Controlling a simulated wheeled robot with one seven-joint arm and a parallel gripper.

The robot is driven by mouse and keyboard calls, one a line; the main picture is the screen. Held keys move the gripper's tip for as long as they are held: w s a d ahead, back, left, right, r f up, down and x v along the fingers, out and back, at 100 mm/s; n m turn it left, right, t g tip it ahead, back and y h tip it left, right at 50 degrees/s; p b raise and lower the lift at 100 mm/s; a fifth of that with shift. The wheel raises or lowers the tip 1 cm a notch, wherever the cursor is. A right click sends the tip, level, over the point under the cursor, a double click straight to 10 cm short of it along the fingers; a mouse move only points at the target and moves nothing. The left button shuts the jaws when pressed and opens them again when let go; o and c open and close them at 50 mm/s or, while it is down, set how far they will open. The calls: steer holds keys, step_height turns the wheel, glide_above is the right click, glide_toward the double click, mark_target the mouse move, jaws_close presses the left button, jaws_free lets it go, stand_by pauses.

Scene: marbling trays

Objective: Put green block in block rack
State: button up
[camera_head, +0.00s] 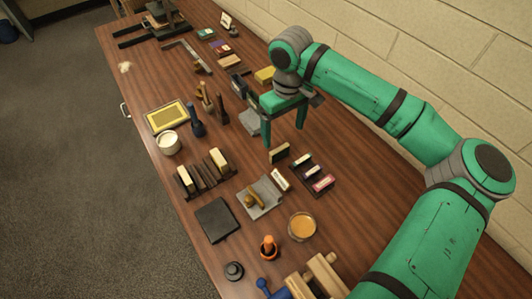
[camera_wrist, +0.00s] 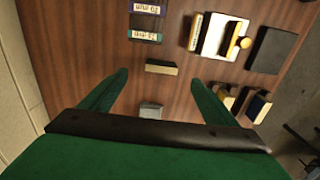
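A small block with a dark, greenish face and a pale wood face, which I take as the green block (camera_head: 279,153), lies on the table just beyond my fingertips. The wrist view shows this block (camera_wrist: 161,68) ahead of the gap between the fingers, apart from both. My gripper (camera_head: 284,137) is open and empty above the table; its two green fingers (camera_wrist: 158,88) are spread wide. The block rack (camera_head: 203,178) looks like the dark slotted holder left of the gripper, with pale and dark blocks standing in it. Part of it shows at the wrist view's lower right (camera_wrist: 228,101).
A tray of labelled pieces (camera_head: 312,175) is close right of the block. A grey plate with a wooden tool (camera_head: 262,197), a black pad (camera_head: 216,220) and an amber bowl (camera_head: 302,227) stand nearer. A white cup (camera_head: 169,143) and upright tools (camera_head: 197,127) are to the left.

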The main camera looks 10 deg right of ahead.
mark_target(279, 149)
steer(key=f, duration=1)
steer(key=shift+w+a+f, duration=0.2)
steer(key=shift+a+f, duration=0.1)
steer(key=shift+a, duration=0.05)
steer(key=c, duration=1.2)
steer(key=shift+r, duration=0.1)
